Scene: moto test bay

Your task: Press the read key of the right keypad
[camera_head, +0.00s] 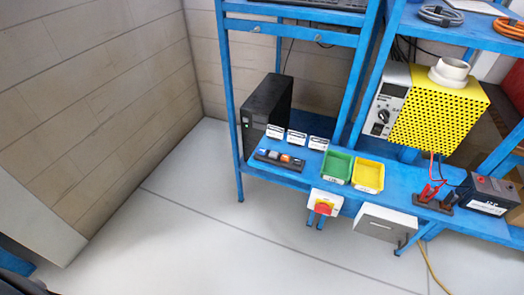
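No keypad shows clearly enough for me to name it, and I cannot make out a read key. Three small white-faced items stand in a row on the blue bench: a left one (275,131), a middle one (297,137) and a right one (318,143). They have dark markings too small to read, so I cannot tell if they are keypads or labels. In front of them lies a dark strip (279,160) with several small blocks, one orange. Neither of my grippers is in view.
A green bin (338,167) and a yellow bin (368,176) sit on the bench (397,195). A red switch on a white box (325,204) hangs at its front edge. A black tower (267,108), yellow perforated unit (437,112) and battery (490,196) stand around. The floor in front is clear.

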